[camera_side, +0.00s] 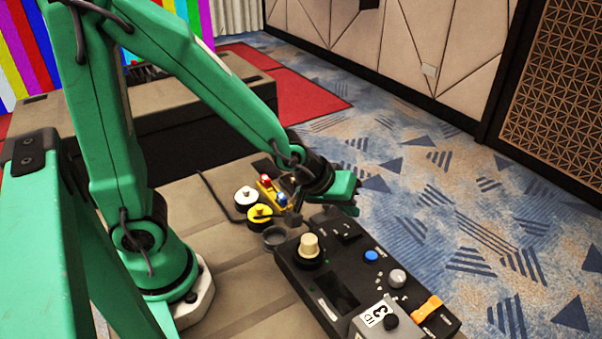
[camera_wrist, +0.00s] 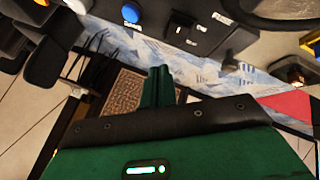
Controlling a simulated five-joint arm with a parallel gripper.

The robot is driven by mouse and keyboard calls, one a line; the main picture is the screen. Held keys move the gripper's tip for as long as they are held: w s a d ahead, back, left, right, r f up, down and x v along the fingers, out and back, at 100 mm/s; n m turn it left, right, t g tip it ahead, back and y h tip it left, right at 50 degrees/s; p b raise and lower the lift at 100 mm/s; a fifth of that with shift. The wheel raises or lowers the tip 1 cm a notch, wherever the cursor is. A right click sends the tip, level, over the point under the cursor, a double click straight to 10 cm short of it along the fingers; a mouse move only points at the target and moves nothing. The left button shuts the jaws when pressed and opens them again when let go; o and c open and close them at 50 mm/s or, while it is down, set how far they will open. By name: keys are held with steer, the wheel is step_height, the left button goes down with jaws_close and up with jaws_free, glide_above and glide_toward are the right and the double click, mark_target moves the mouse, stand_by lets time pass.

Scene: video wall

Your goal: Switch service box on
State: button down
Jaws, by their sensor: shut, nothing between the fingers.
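A black control box (camera_side: 325,290), which I take to be the service box, lies on the tan surface at the front right. It carries a cream knob (camera_side: 309,246), a black switch (camera_side: 345,231), a blue button (camera_side: 371,256), a grey knob (camera_side: 397,279) and an orange switch (camera_side: 427,309). The black switch's position is too small to tell. My gripper (camera_side: 352,203) is above and beyond the box's far end, empty. In the wrist view my gripper's green fingers (camera_wrist: 160,82) are together. The blue button (camera_wrist: 132,12) and black switch (camera_wrist: 236,40) show beyond them.
A small yellow item with red and blue parts (camera_side: 273,191), a white round piece (camera_side: 245,196), a yellow round piece (camera_side: 260,213) and a dark cup (camera_side: 275,237) stand left of the box. Patterned carpet lies beyond.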

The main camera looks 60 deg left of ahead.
steer(key=shift+w+r, duration=0.1)
steer(key=shift+r, duration=0.55)
steer(key=shift+a+r, duration=0.1)
steer(key=shift+a+r, duration=0.15)
steer(key=shift+r, duration=0.05)
steer(key=s+a+r+m+y, duration=0.1)
steer(key=s+a+r+m, duration=0.2)
steer(key=s, duration=0.4)
steer(key=s+a+r+m+g+y, duration=0.1)
steer(key=s+a+r+m, duration=0.1)
steer(key=s+a+r, duration=0.4)
steer(key=shift+s+r+m+g, duration=0.3)
steer(key=shift+s+r+m, duration=0.15)
steer(key=shift+r, duration=0.75)
steer(key=shift+w, duration=0.15)
